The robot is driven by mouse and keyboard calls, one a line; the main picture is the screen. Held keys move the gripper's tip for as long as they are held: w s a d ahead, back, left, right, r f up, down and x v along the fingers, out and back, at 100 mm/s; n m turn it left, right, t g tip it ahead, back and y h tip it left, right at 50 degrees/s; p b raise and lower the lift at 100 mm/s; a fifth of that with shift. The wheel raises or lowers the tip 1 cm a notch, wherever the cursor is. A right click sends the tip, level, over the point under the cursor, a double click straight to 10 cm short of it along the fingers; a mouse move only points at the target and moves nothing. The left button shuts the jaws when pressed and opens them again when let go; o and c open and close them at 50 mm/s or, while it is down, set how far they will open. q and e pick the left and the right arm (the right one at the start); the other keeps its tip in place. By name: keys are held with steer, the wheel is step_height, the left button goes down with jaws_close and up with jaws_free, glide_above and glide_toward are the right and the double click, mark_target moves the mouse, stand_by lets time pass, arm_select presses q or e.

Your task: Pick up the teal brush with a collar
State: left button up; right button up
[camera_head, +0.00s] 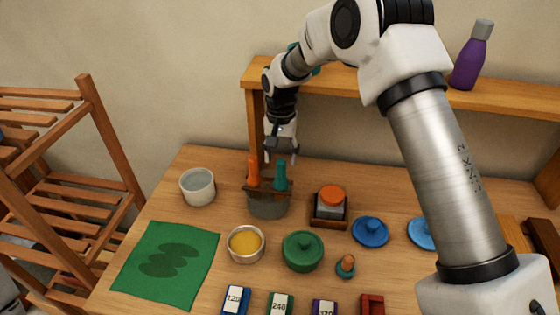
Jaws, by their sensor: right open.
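The teal brush (281,174) stands upright, handle up, in a grey pot (268,206) with a dark wooden bar across its top. An orange-handled tool (254,171) stands beside it on the left. The collar and lower part of the teal brush are hidden by the bar and pot. My right gripper (280,157) is open, pointing down just above the top of the teal handle. I cannot tell whether it touches the handle. My left gripper is not in view.
A white cup (198,187), yellow-filled bowl (245,244), green lidded pot (303,251) and orange-topped jar (331,195) stand around the pot. A wooden shelf (360,82) with a purple bottle (471,56) is behind. A green cloth (168,262) lies left.

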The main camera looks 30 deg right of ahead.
mark_target(281, 176)
steer(key=shift+w, duration=0.2)
steer(key=shift+s+a+f, duration=0.15)
steer(key=shift+s+f, duration=0.05)
steer(key=shift+s, duration=0.05)
steer(key=f+p, duration=0.1)
steer(key=s+f+p, duration=0.1)
steer(key=f, duration=0.1)
steer(key=shift+a+p, duration=0.1)
steer(key=shift+p, duration=0.25)
steer(key=f, duration=0.3)
steer(key=shift+w+d+f, duration=0.2)
steer(key=shift+w+f, duration=0.1)
steer(key=shift+s+a+r, duration=0.15)
steer(key=shift+c, duration=1.4)
jaws_close()
